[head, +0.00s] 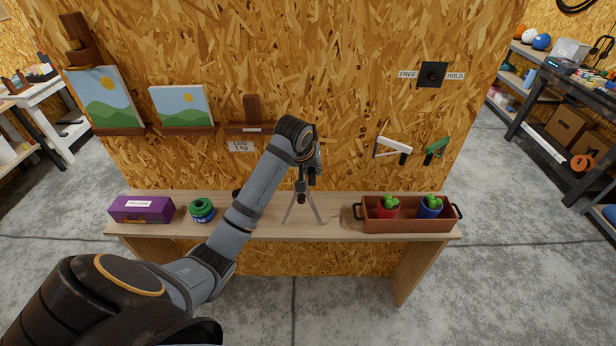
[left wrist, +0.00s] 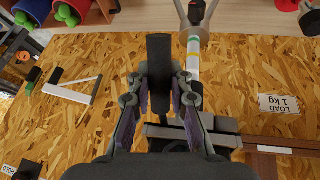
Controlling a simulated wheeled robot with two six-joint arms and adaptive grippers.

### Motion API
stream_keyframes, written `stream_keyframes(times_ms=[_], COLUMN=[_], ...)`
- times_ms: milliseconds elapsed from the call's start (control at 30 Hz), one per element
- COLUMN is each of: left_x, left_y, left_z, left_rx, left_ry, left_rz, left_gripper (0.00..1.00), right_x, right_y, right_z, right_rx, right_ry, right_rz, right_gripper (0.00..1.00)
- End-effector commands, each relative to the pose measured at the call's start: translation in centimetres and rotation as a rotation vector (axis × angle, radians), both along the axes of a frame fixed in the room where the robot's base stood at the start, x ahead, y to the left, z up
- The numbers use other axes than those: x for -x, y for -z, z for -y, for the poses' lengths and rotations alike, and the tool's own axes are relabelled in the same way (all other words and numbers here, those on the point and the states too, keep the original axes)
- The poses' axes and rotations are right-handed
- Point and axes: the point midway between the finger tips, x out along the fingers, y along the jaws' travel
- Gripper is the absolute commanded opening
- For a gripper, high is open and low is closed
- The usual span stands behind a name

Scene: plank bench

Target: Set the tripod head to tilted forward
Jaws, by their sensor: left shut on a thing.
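The tripod (head: 301,197) stands on the bench behind the end of my left arm. Its legs are spread and upright in the head view. In the left wrist view its pale banded column (left wrist: 193,62) runs down from the legs at the top. My left gripper (head: 312,163) is at the top of the tripod. The left wrist view shows its fingers (left wrist: 160,88) closed from both sides on the dark bar-shaped handle (left wrist: 159,50) of the tripod head. The rest of the head is largely hidden by my gripper, and its tilt is hard to tell. My right gripper is out of view.
Pictures on ledges, brackets and a FREE/HOLD switch (head: 432,74) are on the board wall behind.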

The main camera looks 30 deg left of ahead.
Motion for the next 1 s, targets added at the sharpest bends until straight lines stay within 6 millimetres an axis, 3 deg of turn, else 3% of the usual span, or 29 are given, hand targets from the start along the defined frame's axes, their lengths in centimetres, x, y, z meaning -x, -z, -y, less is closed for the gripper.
stream_keyframes(times_ms=[167, 200, 333, 700, 1000], left_x=[0.0, 0.0, 0.0, 0.3, 3.4], left_y=[-0.1, -0.1, -0.1, -0.5, -6.4], left_z=[-0.1, -0.1, 0.0, 0.0, 0.3], left_rx=[-0.003, -0.003, -0.002, -0.001, -0.005], left_ry=[0.001, 0.001, 0.001, 0.000, 0.002], left_rz=[0.001, 0.001, -0.001, -0.001, 0.004], left_gripper=[0.00, 0.24, 0.42, 0.43, 0.43], right_x=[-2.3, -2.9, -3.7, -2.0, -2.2], right_y=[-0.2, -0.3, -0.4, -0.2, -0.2], right_z=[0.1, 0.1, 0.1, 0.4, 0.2], right_rx=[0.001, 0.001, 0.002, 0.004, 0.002], right_ry=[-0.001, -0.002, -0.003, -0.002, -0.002], right_rz=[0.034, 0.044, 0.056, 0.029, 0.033], right_gripper=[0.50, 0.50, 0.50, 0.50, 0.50])
